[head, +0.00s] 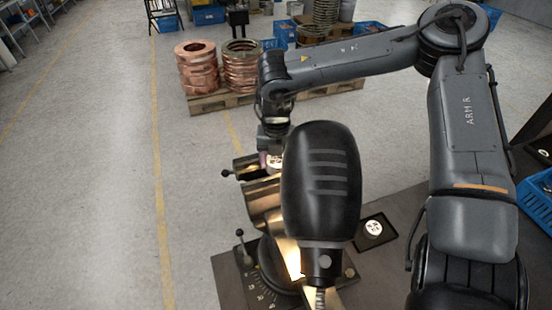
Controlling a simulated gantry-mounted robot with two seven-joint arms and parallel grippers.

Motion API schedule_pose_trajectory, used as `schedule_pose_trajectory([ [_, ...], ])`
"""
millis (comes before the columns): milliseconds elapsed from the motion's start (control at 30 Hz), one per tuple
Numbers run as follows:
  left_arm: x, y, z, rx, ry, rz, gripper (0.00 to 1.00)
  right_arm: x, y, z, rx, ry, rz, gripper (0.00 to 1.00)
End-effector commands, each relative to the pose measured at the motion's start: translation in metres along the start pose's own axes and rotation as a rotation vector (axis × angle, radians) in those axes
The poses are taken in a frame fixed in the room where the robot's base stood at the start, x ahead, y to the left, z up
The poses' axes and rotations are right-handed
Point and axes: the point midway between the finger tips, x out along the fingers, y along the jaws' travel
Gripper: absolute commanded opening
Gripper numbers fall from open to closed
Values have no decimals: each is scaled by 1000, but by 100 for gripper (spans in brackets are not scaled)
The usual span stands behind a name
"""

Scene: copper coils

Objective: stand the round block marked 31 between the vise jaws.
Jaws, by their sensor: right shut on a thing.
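My right gripper (270,158) hangs above the vise (262,196), shut on a round block (275,162) with a white, dark-marked face. The mark is too small to read. The block shows at the far end of the vise; I cannot tell whether it touches the jaws. A black housing hides the right part of the vise and perhaps part of the gripper. Another round block (373,228) with a white marked face lies on a dark square pad to the right; its mark is also unreadable. My left gripper is out of view.
The black lamp-like housing (320,185) on a ribbed neck stands in front of the vise. Vise handles (227,173) stick out at left. A blue crate (537,203) is at right. Copper coils (198,68) stand on a pallet behind. The floor at left is clear.

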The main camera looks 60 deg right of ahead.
Motion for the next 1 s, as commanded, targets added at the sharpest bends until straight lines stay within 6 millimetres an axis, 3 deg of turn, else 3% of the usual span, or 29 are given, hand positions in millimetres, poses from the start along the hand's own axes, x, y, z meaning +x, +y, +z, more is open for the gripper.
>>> schedule_pose_trajectory([
  [900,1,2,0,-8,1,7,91,2,0,0,0,0,1,23],
  [933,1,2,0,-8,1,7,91,2,0,0,0,0,1,63],
  [1000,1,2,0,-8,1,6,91,2,0,0,0,-1,1,73],
])
